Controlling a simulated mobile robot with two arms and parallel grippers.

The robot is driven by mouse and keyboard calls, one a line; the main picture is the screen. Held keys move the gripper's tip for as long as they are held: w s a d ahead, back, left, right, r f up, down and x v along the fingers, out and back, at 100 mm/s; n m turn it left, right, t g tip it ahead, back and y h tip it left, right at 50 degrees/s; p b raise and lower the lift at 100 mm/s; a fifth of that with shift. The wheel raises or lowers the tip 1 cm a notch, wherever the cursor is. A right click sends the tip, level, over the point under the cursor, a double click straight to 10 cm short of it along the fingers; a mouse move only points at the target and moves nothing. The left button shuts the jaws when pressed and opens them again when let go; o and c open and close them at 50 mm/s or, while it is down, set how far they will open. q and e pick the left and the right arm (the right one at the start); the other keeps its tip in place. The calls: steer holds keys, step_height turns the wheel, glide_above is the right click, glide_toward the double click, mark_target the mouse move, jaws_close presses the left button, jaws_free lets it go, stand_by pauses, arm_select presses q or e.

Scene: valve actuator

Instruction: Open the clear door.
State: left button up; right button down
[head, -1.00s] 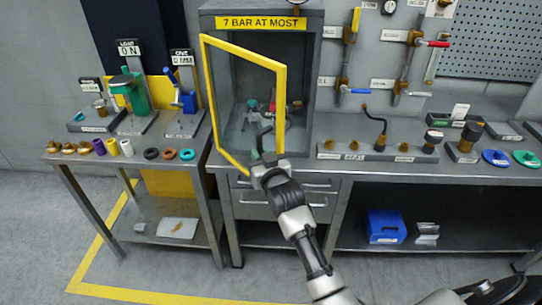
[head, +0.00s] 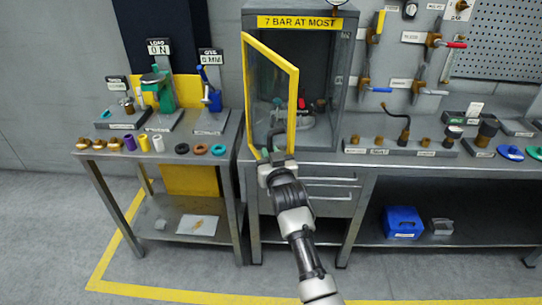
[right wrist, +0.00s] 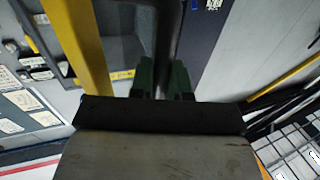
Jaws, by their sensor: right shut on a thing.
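The clear door (head: 271,95) has a yellow frame and hangs from the left side of the grey cabinet (head: 345,75). It stands ajar, swung out toward me, and the cabinet's interior shows through and beside it. My right gripper (head: 271,148) is at the lower part of the door, shut on its dark handle (head: 271,135). In the right wrist view the green fingertips (right wrist: 160,80) are close together around a dark bar, with the yellow door frame (right wrist: 88,50) to their left. My left gripper is not in view.
A side table (head: 128,152) with small fittings and devices stands left of the door. The workbench (head: 400,162) holds more fittings on the right, with drawers (head: 325,195) under the cabinet. The floor in front is clear, with yellow lines.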

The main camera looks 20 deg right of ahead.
steer(key=shift+d+r, duration=0.1)
steer(key=shift+r, duration=0.2)
steer(key=c, duration=1.3)
jaws_free()
steer(key=shift+w, duration=0.1)
steer(key=shift+o, duration=1)
steer(key=shift+w+f, duration=0.1)
steer(key=shift+f, duration=0.1)
steer(key=s+b, duration=0.2)
steer(key=s, duration=0.9)
steer(key=shift+a+b, duration=0.3)
steer(key=shift+a, duration=0.15)
steer(key=shift+w, duration=0.1)
steer(key=shift+c, duration=0.5)
